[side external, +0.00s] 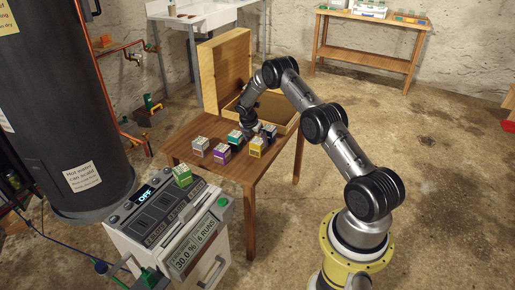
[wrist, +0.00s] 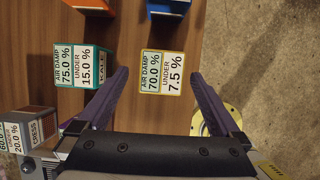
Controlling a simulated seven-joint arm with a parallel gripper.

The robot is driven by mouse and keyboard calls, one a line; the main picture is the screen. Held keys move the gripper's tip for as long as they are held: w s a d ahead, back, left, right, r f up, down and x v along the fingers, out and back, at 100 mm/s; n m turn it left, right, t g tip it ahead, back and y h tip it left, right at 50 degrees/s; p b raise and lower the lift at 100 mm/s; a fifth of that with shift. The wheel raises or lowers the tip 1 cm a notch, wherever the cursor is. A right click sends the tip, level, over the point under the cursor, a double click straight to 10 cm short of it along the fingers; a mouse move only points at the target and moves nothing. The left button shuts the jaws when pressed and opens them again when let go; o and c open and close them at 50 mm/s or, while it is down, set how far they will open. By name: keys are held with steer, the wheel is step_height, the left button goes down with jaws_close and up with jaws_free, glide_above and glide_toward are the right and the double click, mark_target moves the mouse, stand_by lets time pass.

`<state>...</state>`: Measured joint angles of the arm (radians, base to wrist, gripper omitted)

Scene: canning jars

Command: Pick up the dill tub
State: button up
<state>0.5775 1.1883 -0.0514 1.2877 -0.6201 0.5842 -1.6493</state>
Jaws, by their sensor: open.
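No label reading dill is legible in either view, so I cannot tell which tub is dill. In the wrist view a tub with a yellow-edged label (wrist: 166,72) reads air damp 70.0 %, under 7.5 %; no name shows on it. My gripper (wrist: 159,76) is open, with its purple fingers apart on either side of this tub in the picture. Whether they touch it is unclear. My gripper also shows in the side external view (side external: 250,130), low over the table among the tubs, its fingertips hard to make out.
The teal kale tub (wrist: 83,66) is left of the fingers, the grey cress tub (wrist: 30,128) lower left. Several tubs stand on the wooden table (side external: 250,180), including a purple one (side external: 222,154) and a yellow one (side external: 257,148). An open wooden box (side external: 228,68) stands behind.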

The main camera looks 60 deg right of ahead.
steer(key=shift+x, duration=2.65)
steer(key=c, duration=1.4)
